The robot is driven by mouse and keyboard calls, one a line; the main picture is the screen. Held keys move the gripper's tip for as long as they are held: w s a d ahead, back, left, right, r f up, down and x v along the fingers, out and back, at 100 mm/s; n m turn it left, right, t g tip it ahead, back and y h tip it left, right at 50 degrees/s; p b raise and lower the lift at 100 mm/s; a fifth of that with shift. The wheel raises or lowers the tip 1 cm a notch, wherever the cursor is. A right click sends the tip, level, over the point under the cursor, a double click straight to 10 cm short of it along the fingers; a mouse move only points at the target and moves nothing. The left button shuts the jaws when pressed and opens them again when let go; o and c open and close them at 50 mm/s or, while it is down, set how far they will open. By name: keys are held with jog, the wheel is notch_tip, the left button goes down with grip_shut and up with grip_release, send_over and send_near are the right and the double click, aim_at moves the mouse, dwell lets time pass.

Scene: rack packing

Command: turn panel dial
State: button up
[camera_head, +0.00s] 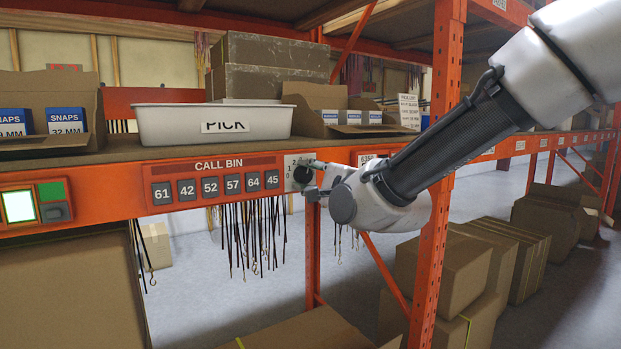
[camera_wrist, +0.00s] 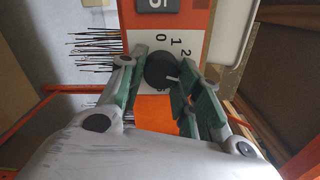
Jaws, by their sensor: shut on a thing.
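The black round dial (camera_head: 301,174) sits on a pale numbered plate at the right end of the orange call bin panel (camera_head: 215,163). It also shows in the wrist view (camera_wrist: 158,70), with a short white mark on its right side. The digits 1 and 2 are readable on the plate (camera_wrist: 177,42). My gripper (camera_wrist: 164,76) is shut on the dial, with a green-padded finger at each side of it. In the head view my gripper (camera_head: 308,179) reaches in from the right and partly hides the dial and plate.
Numbered grey buttons (camera_head: 210,186) line the panel left of the dial. Dark cords with hooks (camera_head: 255,235) hang below. A white bin (camera_head: 160,125) stands on the shelf above. An orange rack post (camera_head: 433,220) stands close to my arm.

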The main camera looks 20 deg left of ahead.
jog(key=shift+f+m, duration=0.1)
jog(key=shift+m, duration=1)
jog(key=o, duration=1)
jog(key=v, duration=1.2)
